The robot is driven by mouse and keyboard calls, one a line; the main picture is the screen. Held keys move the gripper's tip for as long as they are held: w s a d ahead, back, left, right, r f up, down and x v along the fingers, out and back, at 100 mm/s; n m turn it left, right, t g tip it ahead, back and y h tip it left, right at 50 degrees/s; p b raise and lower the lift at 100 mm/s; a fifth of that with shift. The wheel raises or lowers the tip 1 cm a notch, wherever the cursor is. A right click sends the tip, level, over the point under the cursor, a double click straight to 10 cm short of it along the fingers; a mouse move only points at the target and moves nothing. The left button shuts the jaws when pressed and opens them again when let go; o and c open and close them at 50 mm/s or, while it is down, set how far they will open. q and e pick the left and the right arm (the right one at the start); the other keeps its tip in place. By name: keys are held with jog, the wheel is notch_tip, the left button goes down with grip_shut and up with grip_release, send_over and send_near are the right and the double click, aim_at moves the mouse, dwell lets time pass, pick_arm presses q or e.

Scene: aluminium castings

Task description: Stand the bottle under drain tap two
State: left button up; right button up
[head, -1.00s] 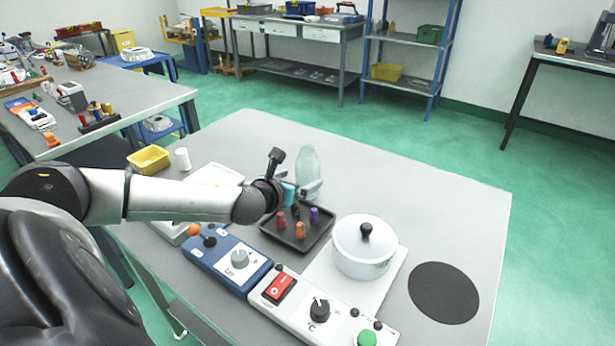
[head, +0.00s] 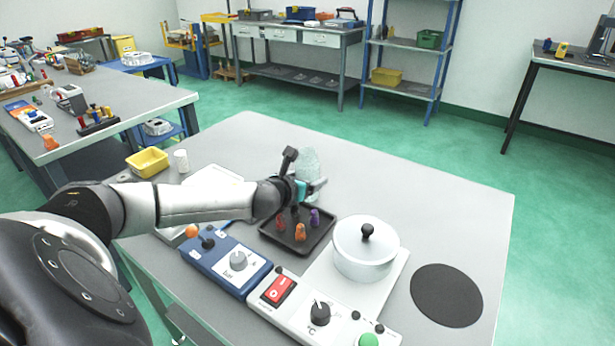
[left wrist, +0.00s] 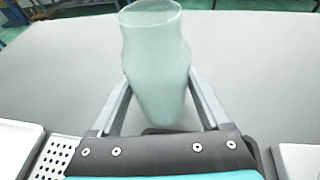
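The bottle (head: 309,172) is pale green and translucent, and it stands upright on the grey table behind the dark tray. My left gripper (head: 314,187) is at the bottle, with a finger on either side. In the left wrist view the bottle (left wrist: 157,65) is between the two fingers (left wrist: 158,85). Gaps show beside its lower part, and its upper part covers the fingertips, so contact is unclear. The fingers look spread apart. No drain tap can be made out. My right gripper is out of view.
A dark tray (head: 270,229) with several small coloured pieces lies just in front of the bottle. A white lidded pot (head: 365,255), a black round mat (head: 446,295) and blue (head: 228,265) and white (head: 330,318) control boxes are nearby. The table's far right is clear.

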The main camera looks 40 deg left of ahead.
pick_arm(q)
jog(key=shift+r, duration=0.1)
jog(key=c, duration=1)
